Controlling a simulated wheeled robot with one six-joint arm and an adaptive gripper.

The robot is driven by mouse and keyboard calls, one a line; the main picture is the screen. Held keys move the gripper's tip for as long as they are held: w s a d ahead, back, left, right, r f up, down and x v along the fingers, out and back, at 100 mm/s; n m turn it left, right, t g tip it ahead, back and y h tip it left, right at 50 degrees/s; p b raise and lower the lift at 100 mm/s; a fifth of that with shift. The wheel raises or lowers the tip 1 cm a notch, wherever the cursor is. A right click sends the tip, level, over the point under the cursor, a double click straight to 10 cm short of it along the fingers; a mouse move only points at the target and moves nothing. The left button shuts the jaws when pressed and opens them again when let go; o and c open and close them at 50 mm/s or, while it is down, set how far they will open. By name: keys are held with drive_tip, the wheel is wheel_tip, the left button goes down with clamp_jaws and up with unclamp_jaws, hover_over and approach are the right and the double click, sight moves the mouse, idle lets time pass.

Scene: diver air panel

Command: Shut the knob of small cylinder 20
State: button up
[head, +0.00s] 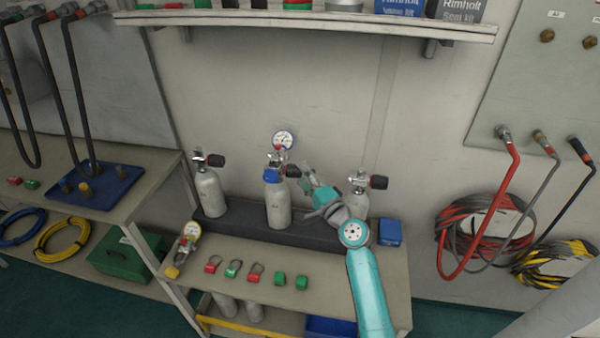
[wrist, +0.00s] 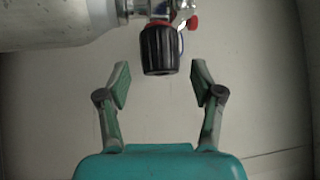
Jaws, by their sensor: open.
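Three small grey cylinders stand on the bench: a left one (head: 209,193), a middle one (head: 278,206) and a right one (head: 356,205), partly behind my arm. Their numbers are too small to read, so I cannot tell which is 20. Each has a black side knob; the middle one's knob (head: 293,171) points right, toward my gripper (head: 308,178). In the wrist view a black ribbed knob (wrist: 159,50) with a red ring lies just ahead of my open gripper (wrist: 160,76), roughly centred between the fingertips. A cylinder body (wrist: 50,22) is at upper left. The fingers do not visibly touch the knob.
A round gauge (head: 283,140) rises above the middle cylinder, and a blue part (head: 271,176) is at its neck. A blue box (head: 390,233) stands right of my arm. Several red and green tags lie in front. A shelf (head: 320,22) hangs above.

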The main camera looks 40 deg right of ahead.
drive_tip(key=s+a+f, duration=0.1)
drive_tip(key=s, duration=0.8)
drive_tip(key=shift+s, duration=0.25)
drive_tip(key=shift+f, duration=0.15)
